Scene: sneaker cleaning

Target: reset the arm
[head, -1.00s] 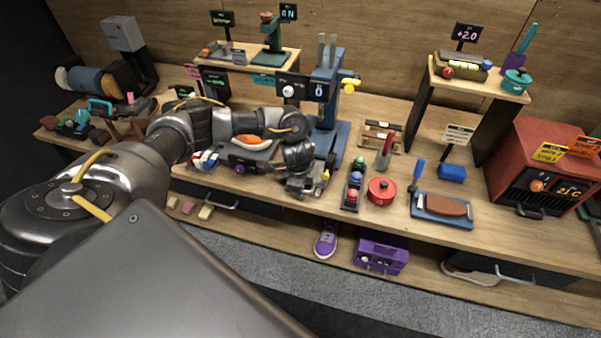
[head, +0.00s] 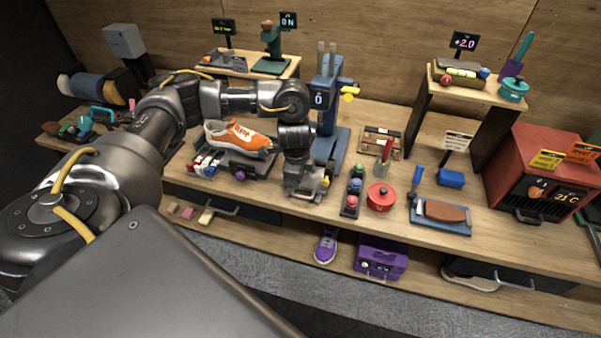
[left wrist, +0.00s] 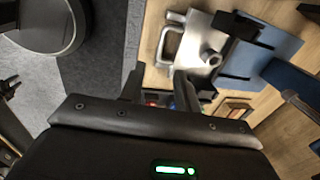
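My left arm (head: 150,135) reaches in from the left over the workbench and bends down at the wrist. My left gripper (head: 305,192) points down near the front edge of the bench, between the blue press and the row of coloured knobs. In the left wrist view the two dark fingers stand apart, and I see nothing held in the gap (left wrist: 160,92). An orange and white sneaker (head: 240,136) rests on a dark stand left of the gripper, partly behind the arm. My right gripper does not show.
The blue press (head: 328,120) stands right behind the gripper. A panel of coloured knobs (head: 353,190) and a red pot (head: 380,197) lie to its right. A brush block on a blue tray (head: 440,226) and a red oven (head: 545,175) stand farther right. A purple box (head: 382,258) sits below.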

